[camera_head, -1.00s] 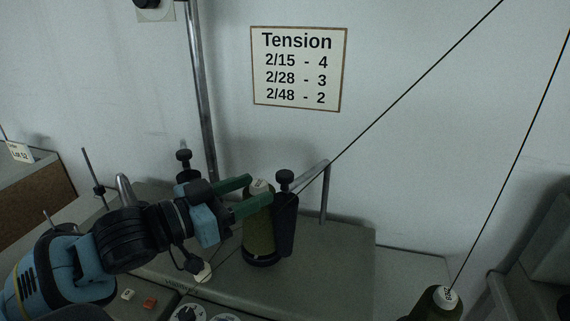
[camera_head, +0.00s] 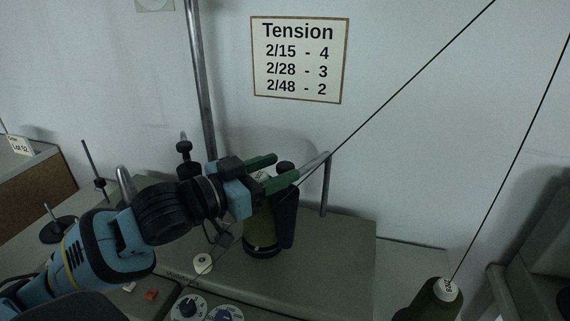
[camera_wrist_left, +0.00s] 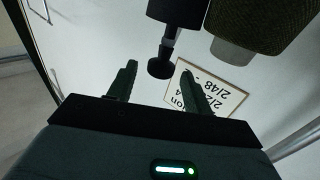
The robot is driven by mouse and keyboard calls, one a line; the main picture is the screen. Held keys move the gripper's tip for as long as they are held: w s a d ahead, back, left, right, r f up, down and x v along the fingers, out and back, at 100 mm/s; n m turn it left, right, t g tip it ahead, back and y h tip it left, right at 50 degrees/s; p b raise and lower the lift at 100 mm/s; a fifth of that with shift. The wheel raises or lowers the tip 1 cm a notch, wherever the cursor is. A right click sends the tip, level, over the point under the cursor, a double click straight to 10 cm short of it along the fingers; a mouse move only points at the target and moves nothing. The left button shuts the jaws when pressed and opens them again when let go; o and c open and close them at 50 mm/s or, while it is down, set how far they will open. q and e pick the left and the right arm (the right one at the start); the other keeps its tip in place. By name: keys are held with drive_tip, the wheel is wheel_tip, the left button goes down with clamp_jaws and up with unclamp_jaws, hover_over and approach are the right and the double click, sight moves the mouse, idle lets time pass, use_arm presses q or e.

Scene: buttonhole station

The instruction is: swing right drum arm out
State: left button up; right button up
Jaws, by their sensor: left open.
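A dark drum arm (camera_head: 285,217) with a black knob (camera_head: 285,167) on top stands against an olive thread cone (camera_head: 260,235) on the machine's grey top. My left gripper (camera_head: 285,170) is open, with its green fingers reaching right, one on each side of the knob in this view. In the left wrist view the black knob (camera_wrist_left: 160,68) on its stem lies between the open fingertips (camera_wrist_left: 160,80). I cannot tell whether a finger touches it. The gripper partly hides the arm and cone. My right gripper is not in view.
A bent metal rod (camera_head: 326,185) rises just right of the knob, and a thread crosses near it. A tall metal pole (camera_head: 200,80) stands behind my gripper. Another cone (camera_head: 437,300) sits lower right. The grey top (camera_head: 335,250) right of the drum arm is clear.

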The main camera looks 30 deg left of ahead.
use_arm(q)
drive_tip(key=shift+x, duration=1.3)
drive_tip(key=shift+c, duration=0.4)
clamp_jaws()
